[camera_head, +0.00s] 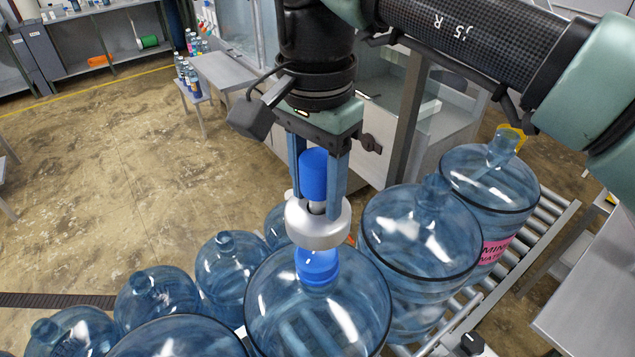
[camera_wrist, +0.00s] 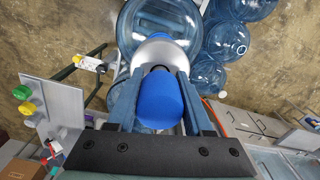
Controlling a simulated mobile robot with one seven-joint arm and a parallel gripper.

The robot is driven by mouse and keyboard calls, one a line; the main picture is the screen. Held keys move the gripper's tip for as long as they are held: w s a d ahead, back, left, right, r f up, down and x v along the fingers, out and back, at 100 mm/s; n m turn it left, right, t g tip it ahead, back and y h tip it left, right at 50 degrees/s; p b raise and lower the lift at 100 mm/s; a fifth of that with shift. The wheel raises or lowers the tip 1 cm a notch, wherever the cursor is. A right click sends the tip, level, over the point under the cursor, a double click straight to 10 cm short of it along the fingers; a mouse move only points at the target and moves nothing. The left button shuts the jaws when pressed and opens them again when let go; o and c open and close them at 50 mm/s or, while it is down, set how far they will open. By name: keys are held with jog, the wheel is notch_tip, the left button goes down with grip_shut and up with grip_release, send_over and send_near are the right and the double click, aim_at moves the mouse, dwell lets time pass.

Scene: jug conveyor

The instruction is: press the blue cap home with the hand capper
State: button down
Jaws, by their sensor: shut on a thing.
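My gripper (camera_head: 318,172) is shut on the blue handle of the hand capper (camera_head: 318,223), which has a round silver head. The capper is upright over a large clear blue jug (camera_head: 270,315). The blue cap (camera_head: 317,266) sits on that jug's neck, directly below the silver head. The head hides the top of the cap, so I cannot tell whether they touch. In the wrist view the blue handle (camera_wrist: 159,100) is between my fingers, with the silver head (camera_wrist: 160,50) beyond it.
More jugs (camera_head: 420,240) stand close by on the roller conveyor (camera_head: 525,232), one with a pink label. Several smaller-looking jugs (camera_head: 155,297) stand in a row at the left. A metal table (camera_head: 590,300) is at the right. Open floor (camera_head: 120,180) lies at the left.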

jog(key=b, duration=0.6)
send_over(317, 255)
jog(key=shift+w+f, duration=0.1)
jog(key=shift+f, duration=4)
jog(key=shift+f+b, duration=0.65)
jog(key=shift+f, duration=0.1)
jog(key=shift+r+p, duration=2.8)
jog(key=shift+r, duration=1)
jog(key=shift+f, duration=0.1)
